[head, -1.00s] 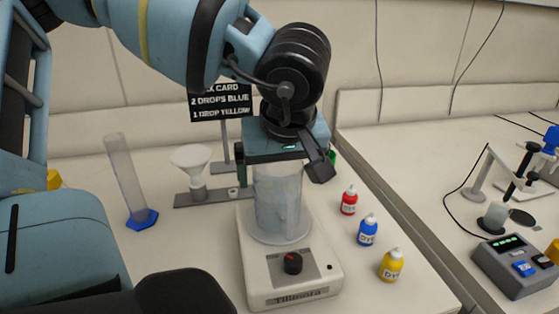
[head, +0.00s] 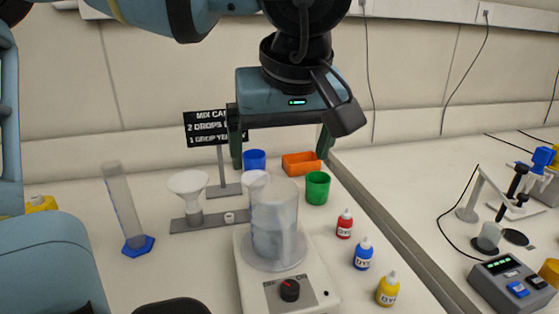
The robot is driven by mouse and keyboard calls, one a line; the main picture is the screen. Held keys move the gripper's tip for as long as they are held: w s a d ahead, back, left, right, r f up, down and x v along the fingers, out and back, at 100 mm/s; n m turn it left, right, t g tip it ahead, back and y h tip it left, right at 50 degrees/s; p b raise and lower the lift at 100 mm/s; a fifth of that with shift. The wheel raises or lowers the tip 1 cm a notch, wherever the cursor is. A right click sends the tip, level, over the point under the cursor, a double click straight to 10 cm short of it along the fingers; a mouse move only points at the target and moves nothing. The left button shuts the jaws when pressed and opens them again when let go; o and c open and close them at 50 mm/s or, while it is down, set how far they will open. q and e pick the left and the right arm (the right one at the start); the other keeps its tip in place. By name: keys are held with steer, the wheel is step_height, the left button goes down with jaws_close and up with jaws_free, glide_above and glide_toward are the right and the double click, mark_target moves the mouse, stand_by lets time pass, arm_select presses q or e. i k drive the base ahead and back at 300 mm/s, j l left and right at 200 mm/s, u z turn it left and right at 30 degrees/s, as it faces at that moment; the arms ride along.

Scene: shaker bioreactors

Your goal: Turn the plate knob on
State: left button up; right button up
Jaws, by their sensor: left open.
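The plate knob (head: 289,290) is a black dial with a red mark on the front panel of a white stirrer plate (head: 252,285). A clear beaker (head: 278,235) with liquid stands on the plate behind the knob. My left gripper (head: 281,155) is open and empty, above and behind the beaker, with its fingers pointing down and spread wide. It is well apart from the knob. My right gripper is not in view.
Red (head: 345,224), blue (head: 363,254) and yellow (head: 388,289) dye bottles stand right of the plate. A measuring cylinder (head: 124,205) and a funnel (head: 188,184) are at left. Green (head: 317,188) and blue (head: 254,160) cups and an orange tray (head: 301,164) sit behind.

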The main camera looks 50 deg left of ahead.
mark_target(290, 289)
steer(key=u, duration=1.3)
